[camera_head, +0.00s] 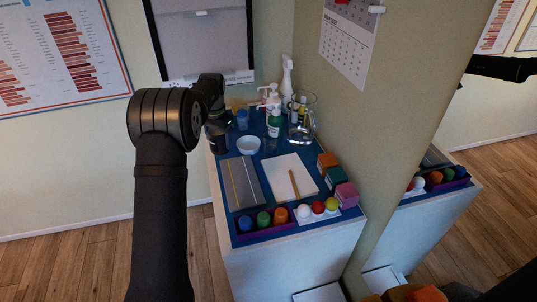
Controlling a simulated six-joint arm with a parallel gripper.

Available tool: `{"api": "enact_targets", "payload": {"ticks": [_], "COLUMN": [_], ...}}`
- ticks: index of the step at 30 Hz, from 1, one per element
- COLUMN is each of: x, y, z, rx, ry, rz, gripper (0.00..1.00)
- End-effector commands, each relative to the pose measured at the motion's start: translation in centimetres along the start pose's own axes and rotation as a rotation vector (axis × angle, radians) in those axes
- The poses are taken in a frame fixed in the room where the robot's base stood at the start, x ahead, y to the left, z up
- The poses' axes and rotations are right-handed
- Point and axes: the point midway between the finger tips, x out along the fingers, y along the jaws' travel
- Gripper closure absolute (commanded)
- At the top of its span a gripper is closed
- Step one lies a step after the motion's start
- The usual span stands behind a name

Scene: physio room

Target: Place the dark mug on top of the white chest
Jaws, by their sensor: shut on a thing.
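The white chest (290,262) stands in the middle of the view, its top covered by a blue mat (262,160). My gripper (217,121) is at the back left corner of the chest top, partly hidden by my own dark arm. It is shut on the dark mug (218,139), which shows just below it at the left edge of the mat. The mug looks about upright. I cannot tell whether its base touches the mat or hangs a little above it.
A grey board (245,184), white pad (290,173), coloured blocks (346,194) and a ball tray (262,232) fill the front. A mirror borders the right.

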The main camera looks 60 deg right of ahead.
Motion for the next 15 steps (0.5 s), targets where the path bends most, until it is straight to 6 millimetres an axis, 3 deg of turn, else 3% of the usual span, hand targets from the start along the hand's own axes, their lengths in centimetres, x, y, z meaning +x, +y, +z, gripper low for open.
{"api": "enact_targets", "payload": {"ticks": [3, 9, 12, 15], "x": [-1.2, -2.2, -2.1, -1.1], "y": [3.9, 7.4, 7.4, 5.9], "z": [-3.3, -5.9, -6.2, -6.2], "rx": [0.104, 0.196, 0.21, 0.21], "ry": [0.004, 0.006, 0.005, 0.004], "rz": [-0.001, 0.0, 0.0, 0.001], "gripper": [0.63, 0.63, 0.63, 0.63]}}
